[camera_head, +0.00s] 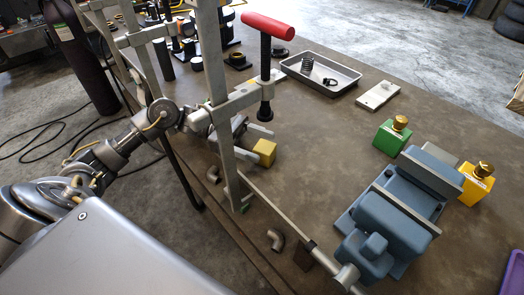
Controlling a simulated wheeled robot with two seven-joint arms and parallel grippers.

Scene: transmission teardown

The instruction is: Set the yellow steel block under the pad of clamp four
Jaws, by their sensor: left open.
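The yellow block (264,152) sits on the brown table just past my left gripper's fingertips. A bar clamp (219,100) with a red handle (268,26) stands upright at the table's near edge. I cannot read a number on it. Its dark pad (265,112) hangs above the block in the picture, with a gap between; I cannot tell if the block is squarely under it. My left gripper (252,141) is open, reaching in behind the clamp's upright, which partly hides it. The fingers are close to the block's left side; contact cannot be told. My right gripper is not in view.
A grey tray (320,74) with a spring and a pale plate (378,96) lie behind. Pipe elbows (275,239) lie near the edge.

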